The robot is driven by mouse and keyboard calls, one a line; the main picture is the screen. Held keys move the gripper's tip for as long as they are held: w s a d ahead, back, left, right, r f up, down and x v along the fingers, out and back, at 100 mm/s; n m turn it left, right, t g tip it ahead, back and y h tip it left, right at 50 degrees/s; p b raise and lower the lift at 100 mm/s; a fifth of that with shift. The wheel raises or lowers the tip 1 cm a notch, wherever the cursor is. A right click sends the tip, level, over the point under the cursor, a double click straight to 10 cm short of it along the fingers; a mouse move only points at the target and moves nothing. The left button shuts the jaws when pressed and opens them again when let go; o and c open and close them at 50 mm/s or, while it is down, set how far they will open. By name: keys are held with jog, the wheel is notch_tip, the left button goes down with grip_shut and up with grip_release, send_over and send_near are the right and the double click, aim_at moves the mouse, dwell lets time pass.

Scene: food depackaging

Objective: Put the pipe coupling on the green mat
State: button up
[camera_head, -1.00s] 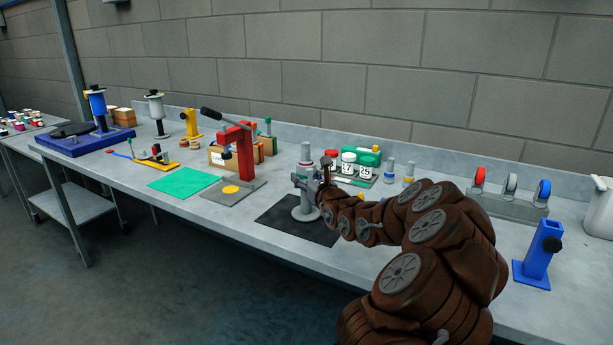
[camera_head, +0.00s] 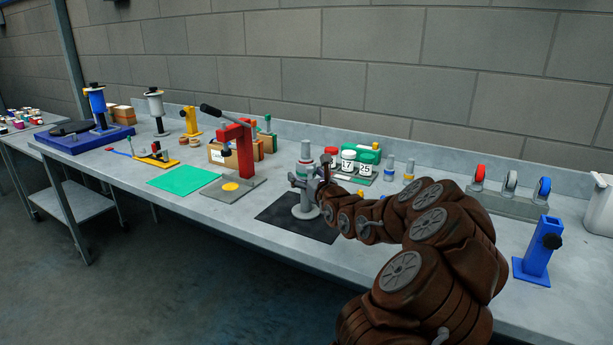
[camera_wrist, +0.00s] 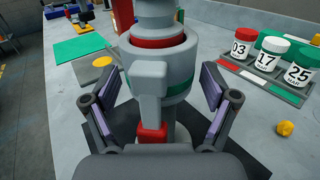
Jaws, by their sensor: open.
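A grey cylindrical fitting (camera_head: 305,160) with red and green bands stands upright on the black mat (camera_head: 268,222), on a round grey base (camera_head: 306,212); I take it to be the pipe coupling. In the wrist view the fitting (camera_wrist: 158,65) fills the middle, with a grey block and a red piece on its near side. My gripper (camera_wrist: 158,108) is open, with one finger on each side of the fitting's lower part; I cannot tell whether they touch it. In the head view my gripper (camera_head: 312,187) is partly hidden against it. The green mat (camera_head: 185,180) lies flat and empty to the left.
A red press (camera_head: 240,150) with a long lever stands on a grey plate between the two mats. Numbered bottles (camera_head: 348,160) stand in a rack behind and right of the fitting. A blue stand (camera_head: 540,250) and colored wheels (camera_head: 511,183) are at the right.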

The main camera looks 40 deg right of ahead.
jog(key=shift+r, duration=0.25)
jog(key=b+v, duration=0.3)
jog(key=v, duration=0.9)
jog(key=shift+f, duration=0.1)
